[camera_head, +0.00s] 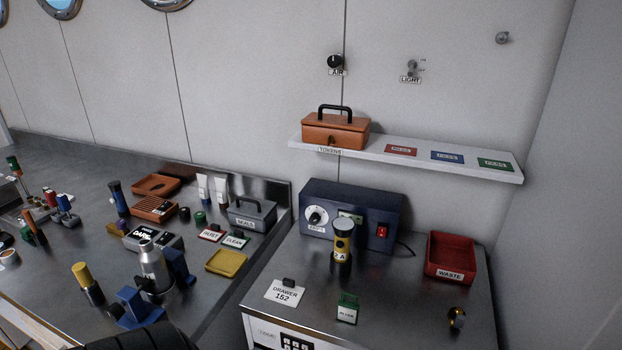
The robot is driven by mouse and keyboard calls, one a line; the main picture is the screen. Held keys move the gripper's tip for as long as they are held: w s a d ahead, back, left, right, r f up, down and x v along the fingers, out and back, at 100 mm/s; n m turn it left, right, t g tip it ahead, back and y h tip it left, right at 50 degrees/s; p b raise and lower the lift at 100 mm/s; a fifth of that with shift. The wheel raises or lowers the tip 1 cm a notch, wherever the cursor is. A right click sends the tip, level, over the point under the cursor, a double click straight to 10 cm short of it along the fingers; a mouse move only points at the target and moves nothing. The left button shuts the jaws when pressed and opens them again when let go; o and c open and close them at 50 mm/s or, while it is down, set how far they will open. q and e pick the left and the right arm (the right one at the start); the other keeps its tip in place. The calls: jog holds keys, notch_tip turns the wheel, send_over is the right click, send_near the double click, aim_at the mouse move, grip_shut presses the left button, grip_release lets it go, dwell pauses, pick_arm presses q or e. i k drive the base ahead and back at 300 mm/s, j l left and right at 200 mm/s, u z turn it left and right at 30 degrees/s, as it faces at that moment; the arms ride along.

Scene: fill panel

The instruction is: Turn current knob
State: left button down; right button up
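A dark blue box (375,215) stands on the right-hand metal counter against the wall. On the left of its front is a round white dial with a black knob (316,217), most likely the current knob. A label sits under the dial, too small to read surely. A red switch (382,231) is on the box's right side. The knob is unobstructed in this view. Neither of my grippers shows.
A shelf (455,162) overhangs behind. The left counter is crowded with tools.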

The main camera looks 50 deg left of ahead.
aim_at(315, 218)
jog(key=u, duration=1.55)
